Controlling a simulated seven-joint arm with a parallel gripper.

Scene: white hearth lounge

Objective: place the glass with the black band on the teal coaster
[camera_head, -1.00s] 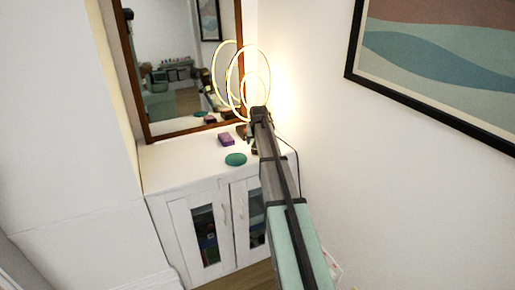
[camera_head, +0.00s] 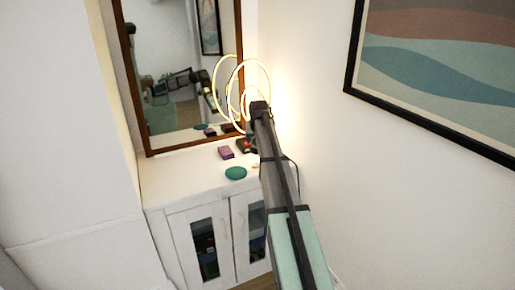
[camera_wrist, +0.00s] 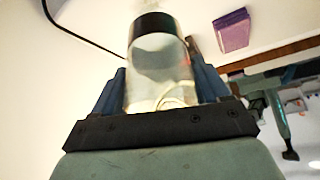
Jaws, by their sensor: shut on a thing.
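In the wrist view, my gripper (camera_wrist: 158,90) is shut on a clear glass with a black band (camera_wrist: 153,24). The glass sits between the two blue-grey fingers, and its black band lies at the far end in the picture. The teal coaster (camera_head: 236,173) lies flat and bare on the white cabinet top in the head view, to the left of my arm. I cannot make out the coaster in the wrist view. In the head view the glass cannot be made out, with my arm crossing the right part of the cabinet.
A purple box (camera_head: 226,153) lies behind the coaster; it also shows in the wrist view (camera_wrist: 233,31). A mirror (camera_head: 180,80) stands at the back of the white cabinet (camera_head: 170,183). A glowing ring lamp (camera_head: 231,72) stands at the back right. A framed picture (camera_head: 440,65) hangs right.

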